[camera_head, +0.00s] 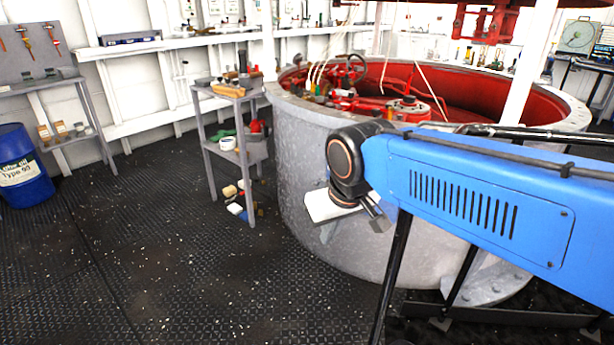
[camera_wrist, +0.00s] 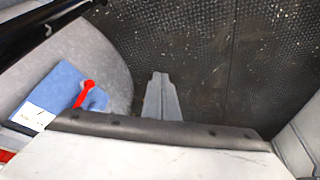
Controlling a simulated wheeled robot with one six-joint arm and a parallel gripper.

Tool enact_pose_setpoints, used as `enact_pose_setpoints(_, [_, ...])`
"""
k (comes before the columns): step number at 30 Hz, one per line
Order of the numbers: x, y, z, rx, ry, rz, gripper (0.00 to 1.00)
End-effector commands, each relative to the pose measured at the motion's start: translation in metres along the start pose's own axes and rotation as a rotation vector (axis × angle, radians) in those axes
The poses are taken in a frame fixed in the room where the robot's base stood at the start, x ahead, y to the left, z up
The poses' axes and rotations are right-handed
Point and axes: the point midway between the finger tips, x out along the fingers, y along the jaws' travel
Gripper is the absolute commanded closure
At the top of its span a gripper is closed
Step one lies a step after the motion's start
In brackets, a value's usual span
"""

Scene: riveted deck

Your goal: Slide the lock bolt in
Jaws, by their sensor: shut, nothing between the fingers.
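In the wrist view a blue plate (camera_wrist: 62,92) with a white label (camera_wrist: 35,116) is at the left, against the curved grey wall. A red handle (camera_wrist: 85,92) stands out at its right side; it may belong to the lock bolt, but I cannot make out a bolt. My gripper (camera_wrist: 161,80) is shut and empty, pointing over the dark floor to the right of the red handle and apart from it. In the head view my gripper (camera_head: 378,218) hangs in front of the grey tank wall. The blue plate and red handle do not show there.
The round grey tank (camera_head: 300,170) with a red inside fills the centre right. A grey shelf cart (camera_head: 208,150) stands left of it. A blue drum (camera_head: 22,165) stands at far left. The black riveted floor (camera_head: 150,250) at front left is clear.

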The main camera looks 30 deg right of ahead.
Motion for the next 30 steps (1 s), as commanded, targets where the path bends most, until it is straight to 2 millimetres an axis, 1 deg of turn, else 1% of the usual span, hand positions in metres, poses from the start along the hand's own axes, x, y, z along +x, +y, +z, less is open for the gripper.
enact_pose_setpoints(8, [-0.005, 0.008, -0.058, 0.08, -0.045, 0.049, 1.0])
enact_pose_setpoints(17, [-0.001, 0.018, -0.124, 0.179, -0.092, 0.113, 1.0])
enact_pose_setpoints(23, [0.008, 0.025, -0.169, 0.244, -0.118, 0.16, 1.0])
enact_pose_setpoints(30, [0.025, 0.034, -0.222, 0.324, -0.144, 0.219, 1.0])
